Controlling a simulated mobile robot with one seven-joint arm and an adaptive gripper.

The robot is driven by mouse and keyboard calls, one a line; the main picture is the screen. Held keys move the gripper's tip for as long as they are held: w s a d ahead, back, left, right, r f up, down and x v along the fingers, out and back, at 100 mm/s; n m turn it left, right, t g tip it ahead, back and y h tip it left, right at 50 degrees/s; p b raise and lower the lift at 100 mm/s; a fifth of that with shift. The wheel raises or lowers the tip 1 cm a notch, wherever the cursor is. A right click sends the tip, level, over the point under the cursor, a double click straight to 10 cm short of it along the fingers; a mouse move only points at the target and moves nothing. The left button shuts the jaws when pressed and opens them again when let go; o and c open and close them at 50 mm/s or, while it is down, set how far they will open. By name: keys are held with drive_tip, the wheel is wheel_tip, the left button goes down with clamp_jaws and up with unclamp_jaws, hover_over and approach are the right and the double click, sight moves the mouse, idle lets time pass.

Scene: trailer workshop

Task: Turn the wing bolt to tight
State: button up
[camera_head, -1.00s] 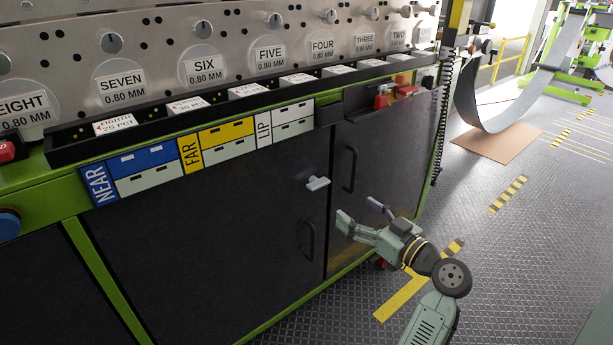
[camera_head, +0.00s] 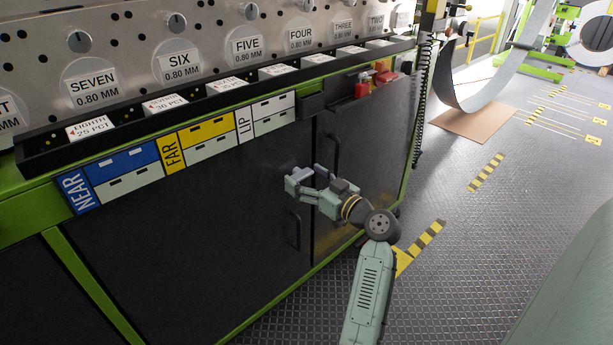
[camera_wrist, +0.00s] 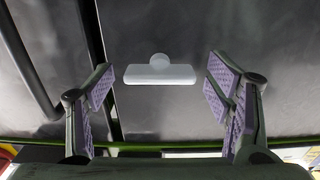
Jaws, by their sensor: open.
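The wing bolt (camera_wrist: 160,76) is a pale grey T-shaped piece on the dark cabinet front. In the wrist view its wing lies level and its round hub shows at the wing's upper edge. My gripper (camera_wrist: 160,98) is open, with one purple-padded finger on each side of the bolt and a gap on both sides. Neither finger touches the bolt in that view. In the head view my gripper (camera_head: 306,180) is at the cabinet front, and its fingers mostly cover the bolt. The depth left between fingertips and bolt is hard to tell.
Black door handles (camera_head: 335,158) stand out close to my gripper. Above are the label strip (camera_head: 150,160), the black card tray (camera_head: 215,98) and red parts (camera_head: 363,86) at the right.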

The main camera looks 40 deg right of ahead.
drive_tip(key=c, duration=1.2)
drive_tip(key=shift+o, duration=0.2)
drive_tip(key=shift+m, duration=0.4)
drive_tip(key=m+p, duration=0.1)
drive_tip(key=m, duration=0.2)
drive_tip(key=shift+w+r+m, duration=0.1)
drive_tip(key=shift+m, duration=0.2)
drive_tip(key=m+p, duration=0.2)
drive_tip(key=m, duration=0.2)
drive_tip(key=shift+m+p, duration=0.3)
drive_tip(key=m+p, duration=0.4)
drive_tip(key=m, duration=0.2)
drive_tip(key=shift+r, duration=0.1)
drive_tip(key=shift+m+p, duration=1.15)
drive_tip(key=shift+m, duration=0.15)
drive_tip(key=shift+f+m, duration=0.2)
drive_tip(key=shift+m, duration=0.1)
